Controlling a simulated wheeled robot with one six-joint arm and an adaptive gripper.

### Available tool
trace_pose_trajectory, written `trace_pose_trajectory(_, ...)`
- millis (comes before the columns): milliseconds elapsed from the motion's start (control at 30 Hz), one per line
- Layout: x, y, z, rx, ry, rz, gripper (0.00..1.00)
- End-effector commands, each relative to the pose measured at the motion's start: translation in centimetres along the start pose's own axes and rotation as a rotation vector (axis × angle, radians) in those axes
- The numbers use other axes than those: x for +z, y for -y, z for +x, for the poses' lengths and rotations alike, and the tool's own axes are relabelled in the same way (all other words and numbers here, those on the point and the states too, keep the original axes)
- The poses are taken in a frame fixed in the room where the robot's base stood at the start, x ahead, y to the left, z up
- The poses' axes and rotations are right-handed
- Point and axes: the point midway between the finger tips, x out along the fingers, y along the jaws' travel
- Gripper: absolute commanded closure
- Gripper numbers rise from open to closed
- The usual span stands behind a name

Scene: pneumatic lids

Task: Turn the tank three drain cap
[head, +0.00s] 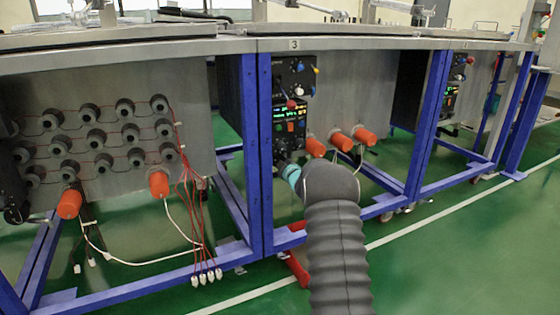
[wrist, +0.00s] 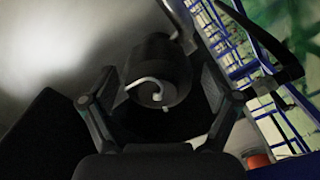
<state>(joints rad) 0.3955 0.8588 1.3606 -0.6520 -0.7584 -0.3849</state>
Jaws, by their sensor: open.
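The drain cap (wrist: 157,62) shows in the wrist view as a dark round cylinder with a pale bent handle on its near face. My gripper (wrist: 158,88) is open, with one finger on each side of the cap. The cap lies between the fingers, and I cannot tell whether either finger touches it. In the head view, tank three (head: 365,85) carries a "3" label on its upper rim. My grey arm reaches below its control panel (head: 291,128) and hides the cap and most of my gripper there.
A blue frame post (head: 252,150) stands close on the left. Another tank (head: 110,90) with wired black plugs is further left. Green floor is free in front.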

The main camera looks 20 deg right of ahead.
Motion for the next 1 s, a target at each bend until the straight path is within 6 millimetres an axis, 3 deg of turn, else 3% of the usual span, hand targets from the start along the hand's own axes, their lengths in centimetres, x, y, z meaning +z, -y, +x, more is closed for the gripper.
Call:
trace_pose_trajectory(267,0.0,-0.1,-1.0,0.001,0.0,0.001,0.12)
trace_pose_trajectory(700,0.0,-0.1,-8.5,0.0,0.001,0.001,0.12)
trace_pose_trajectory(1000,0.0,0.0,-11.7,0.0,0.0,0.0,0.12)
